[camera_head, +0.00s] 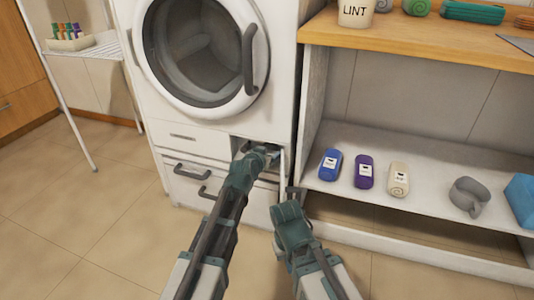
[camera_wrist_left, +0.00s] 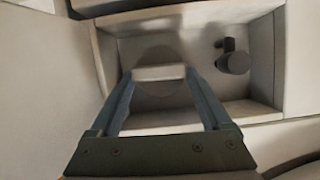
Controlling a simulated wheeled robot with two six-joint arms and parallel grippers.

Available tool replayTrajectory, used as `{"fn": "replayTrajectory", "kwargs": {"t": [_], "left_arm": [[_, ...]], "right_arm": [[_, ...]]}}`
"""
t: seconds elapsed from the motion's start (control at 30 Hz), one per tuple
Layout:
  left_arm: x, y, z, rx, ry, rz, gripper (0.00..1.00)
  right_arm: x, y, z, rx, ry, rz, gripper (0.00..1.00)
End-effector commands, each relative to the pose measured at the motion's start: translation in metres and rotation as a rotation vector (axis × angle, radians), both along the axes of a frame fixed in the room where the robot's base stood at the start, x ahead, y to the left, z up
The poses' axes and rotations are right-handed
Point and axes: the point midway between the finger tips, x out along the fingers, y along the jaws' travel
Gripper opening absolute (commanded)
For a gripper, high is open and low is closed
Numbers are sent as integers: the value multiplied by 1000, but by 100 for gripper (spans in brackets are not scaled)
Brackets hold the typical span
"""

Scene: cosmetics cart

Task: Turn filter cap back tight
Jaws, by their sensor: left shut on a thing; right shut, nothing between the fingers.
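The filter cap (camera_wrist_left: 158,90) is a round grey disc with a pale raised bar, inside the open compartment (camera_wrist_left: 262,100) low on the front of the white washing machine. My left gripper (camera_wrist_left: 158,74) has its fingers at both ends of the bar and is shut on it. In the head view my left gripper (camera_head: 268,151) reaches into the compartment and hides the cap. I cannot tell how far the cap is turned. My right gripper (camera_head: 290,195) is shut and empty, in front of the machine's lower right edge.
A small dark knob-like part (camera_wrist_left: 235,60) sits right of the cap in the compartment. A dark-handled drawer front (camera_head: 200,175) is on the left. The shelf (camera_head: 440,165) at right holds a blue bottle (camera_head: 329,165), a purple one (camera_head: 364,171) and a beige one (camera_head: 398,179).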

Motion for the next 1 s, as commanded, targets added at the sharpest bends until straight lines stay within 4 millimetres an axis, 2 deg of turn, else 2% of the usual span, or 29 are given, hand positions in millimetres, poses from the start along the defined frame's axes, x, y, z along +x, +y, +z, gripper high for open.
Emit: {"fn": "replayTrajectory", "kwargs": {"t": [0.2, 0.47, 0.5, 0.53, 0.57, 1.0], "left_arm": [[-1, -2, 0, 76, -25, -1, 26], [0, -1, 0, 80, -26, 0, 26], [0, -1, 0, 80, -26, 0, 83], [0, -1, 0, 80, -26, 0, 88], [0, -1, 0, 80, -26, 0, 92], [-6, 0, 3, 79, -26, 0, 92]], "right_arm": [[0, 0, -1, 0, 0, 0, 0], [0, 0, -1, 0, 0, 0, 0], [0, 0, -1, 0, 0, 0, 0], [0, 0, -1, 0, 0, 0, 0], [0, 0, -1, 0, 0, 0, 0], [0, 0, 2, 0, 0, 0, 0]]}}
